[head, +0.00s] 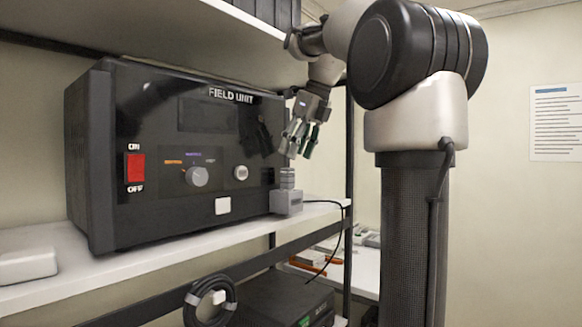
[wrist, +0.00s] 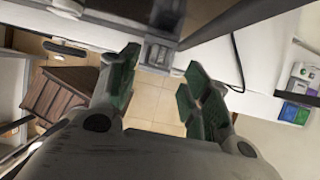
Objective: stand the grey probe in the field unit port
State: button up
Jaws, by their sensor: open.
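The field unit (head: 170,130) is a black box on the white shelf. A small grey block, which looks like its port (head: 286,202), sits at its front right corner. A ridged grey piece, which looks like the probe (head: 287,178), stands upright on or in the block; how deep it sits is hidden. In the wrist view, the probe (wrist: 157,52) shows between and beyond the green fingertips. My gripper (head: 298,138) is open and empty, pointing down, above the probe and apart from it. It also shows in the wrist view (wrist: 160,75).
A black cable (head: 340,206) runs from near the block to the right and down. The shelf above (head: 215,35) and a dark upright post (head: 349,150) are close to my gripper. A coiled cable (head: 209,298) hangs below the shelf.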

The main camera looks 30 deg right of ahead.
jog(key=a+v, duration=0.1)
jog(key=v, duration=0.4)
jog(key=s+a+f+n, duration=0.2)
jog(key=s+f+n, duration=0.4)
jog(key=f+n, duration=0.4)
jog(key=s+a+f+n+h, duration=0.1)
jog(key=s+a+f+n, duration=0.1)
jog(key=s+f+n, duration=0.4)
jog(key=s+a+f+n, duration=0.1)
jog(key=s+f+n, duration=0.6)
jog(key=f+n, duration=0.9)
jog(key=shift+a+h, duration=0.3)
jog(key=shift+a, duration=0.1)
